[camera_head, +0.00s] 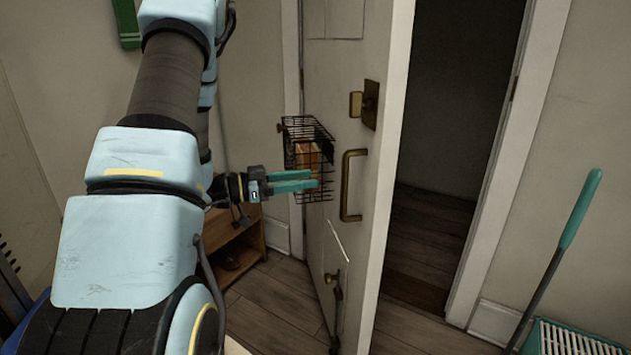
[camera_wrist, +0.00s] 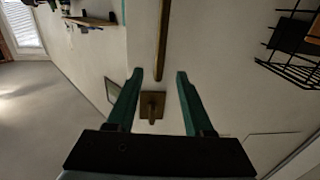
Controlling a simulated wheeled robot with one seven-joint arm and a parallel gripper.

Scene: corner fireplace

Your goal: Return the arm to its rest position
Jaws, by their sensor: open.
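My arm (camera_head: 150,180) reaches up and forward on the left of the head view. My gripper (camera_head: 318,179) has teal fingers and points right, in front of the white door (camera_head: 375,60). In the wrist view my gripper (camera_wrist: 157,75) is open, its fingers spread with nothing between them. The brass door handle (camera_wrist: 163,40) lies beyond the fingertips there; in the head view the handle (camera_head: 347,185) is to the right of the gripper, apart from it.
A black wire basket (camera_head: 318,130) with an orange-brown item hangs on the door, close behind my gripper. The door stands ajar beside a dark doorway (camera_head: 450,130). A small wooden cabinet (camera_head: 240,235) stands below. A teal-handled tool (camera_head: 580,210) leans at the right.

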